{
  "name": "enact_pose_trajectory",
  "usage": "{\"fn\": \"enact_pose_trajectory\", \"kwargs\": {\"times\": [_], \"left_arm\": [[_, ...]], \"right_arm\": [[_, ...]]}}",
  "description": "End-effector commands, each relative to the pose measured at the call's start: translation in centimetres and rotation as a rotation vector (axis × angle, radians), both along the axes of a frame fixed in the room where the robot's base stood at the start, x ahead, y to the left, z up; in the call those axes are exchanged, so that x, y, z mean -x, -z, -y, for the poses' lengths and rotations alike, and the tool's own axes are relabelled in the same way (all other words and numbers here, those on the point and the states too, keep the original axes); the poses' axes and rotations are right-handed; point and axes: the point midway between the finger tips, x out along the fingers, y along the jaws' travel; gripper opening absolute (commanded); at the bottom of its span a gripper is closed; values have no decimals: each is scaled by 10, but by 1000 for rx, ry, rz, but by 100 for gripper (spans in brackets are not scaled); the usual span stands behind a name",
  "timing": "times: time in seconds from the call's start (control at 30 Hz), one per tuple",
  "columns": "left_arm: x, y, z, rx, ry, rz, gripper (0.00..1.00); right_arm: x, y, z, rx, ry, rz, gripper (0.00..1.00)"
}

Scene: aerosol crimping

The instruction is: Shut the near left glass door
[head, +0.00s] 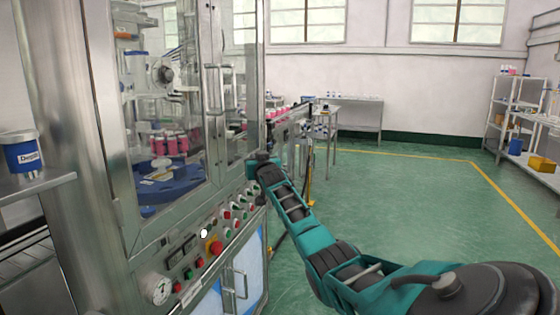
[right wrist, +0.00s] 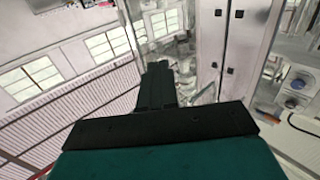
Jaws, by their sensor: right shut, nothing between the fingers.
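The near left glass door (head: 150,70) is the large metal-framed pane on the near side of the machine at left. Its upright handle (head: 213,90) is on its right edge, beside the narrower right pane (head: 240,90). The door lies close to the machine's front; I cannot tell whether a small gap remains. My right gripper (head: 259,161) is at the machine's right corner, below and right of the handle and apart from it. In the right wrist view its fingers (right wrist: 157,85) are together and empty. My left gripper is not in view.
A blue labelled tub (head: 22,155) stands on a left shelf. Green floor (head: 400,200) is free at right.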

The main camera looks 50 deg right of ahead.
Motion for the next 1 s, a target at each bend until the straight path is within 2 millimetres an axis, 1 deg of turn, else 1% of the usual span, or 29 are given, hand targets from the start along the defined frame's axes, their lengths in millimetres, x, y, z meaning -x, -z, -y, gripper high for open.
{"fn": "enact_pose_trajectory", "kwargs": {"times": [0.03,0.2,0.4,0.5,0.7,0.9,0.97,1.0], "left_arm": [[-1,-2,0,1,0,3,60],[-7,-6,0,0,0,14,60],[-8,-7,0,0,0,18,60],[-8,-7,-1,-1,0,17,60],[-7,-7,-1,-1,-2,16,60],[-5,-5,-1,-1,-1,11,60],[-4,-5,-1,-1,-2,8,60],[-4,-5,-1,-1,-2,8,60]], "right_arm": [[9,0,4,4,3,-1,0],[32,0,9,3,3,-1,0],[56,0,15,2,2,0,0],[64,0,17,1,2,-1,0],[70,0,18,0,1,1,0],[70,0,18,-1,1,1,0],[69,4,15,1,-4,-7,0],[67,10,10,4,-13,-19,0]]}}
